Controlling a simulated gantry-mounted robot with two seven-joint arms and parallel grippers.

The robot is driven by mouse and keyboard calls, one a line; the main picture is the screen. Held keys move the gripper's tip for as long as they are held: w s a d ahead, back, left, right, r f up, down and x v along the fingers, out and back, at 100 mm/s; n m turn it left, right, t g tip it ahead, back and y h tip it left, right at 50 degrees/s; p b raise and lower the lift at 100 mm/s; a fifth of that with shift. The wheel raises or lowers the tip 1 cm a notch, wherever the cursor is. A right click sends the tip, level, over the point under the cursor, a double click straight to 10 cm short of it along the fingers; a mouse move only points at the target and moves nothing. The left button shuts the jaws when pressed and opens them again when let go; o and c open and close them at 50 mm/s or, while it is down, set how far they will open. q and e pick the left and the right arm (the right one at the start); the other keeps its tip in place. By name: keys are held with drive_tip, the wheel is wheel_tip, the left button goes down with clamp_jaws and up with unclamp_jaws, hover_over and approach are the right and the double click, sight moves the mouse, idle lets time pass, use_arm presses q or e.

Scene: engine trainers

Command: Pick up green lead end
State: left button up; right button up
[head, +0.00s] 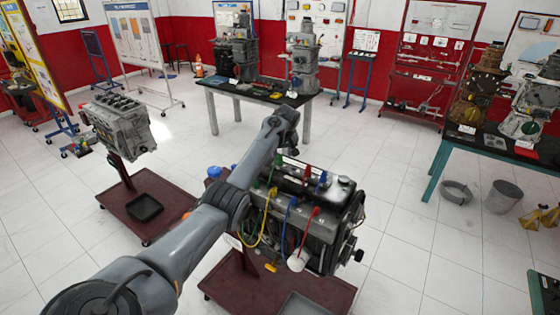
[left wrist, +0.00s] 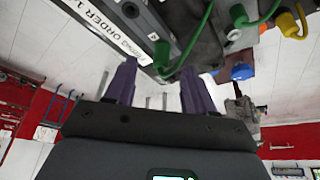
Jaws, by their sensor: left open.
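The engine (head: 325,215) stands on a dark red wheeled stand, with green, yellow, blue and red leads along its near side. The green lead (head: 271,191) shows at the left end of the engine. In the left wrist view the green lead (left wrist: 203,32) curves from a green boot (left wrist: 240,16) at top right to a thick green end (left wrist: 162,54) beside the white firing-order strip (left wrist: 100,22). My left gripper (left wrist: 158,88) is open, its two purple fingers apart with nothing gripped. The green end appears between and beyond the fingertips. In the head view this gripper is mostly hidden behind the arm.
A yellow boot (left wrist: 289,24) and a blue part (left wrist: 241,72) are right of the green lead in the left wrist view. Another engine (head: 120,125) stands at left. A bench (head: 225,88) is behind, and a table (head: 450,150) at right. White floor lies between.

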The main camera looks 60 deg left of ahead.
sight(280, 157)
use_arm(q)
drive_tip(key=shift+a+f, duration=0.3)
drive_tip(key=shift+f, duration=0.3)
drive_tip(key=shift+b+x, duration=0.35)
drive_tip(key=shift+x, duration=1.5)
drive_tip(key=shift+a, duration=0.1)
clamp_jaws()
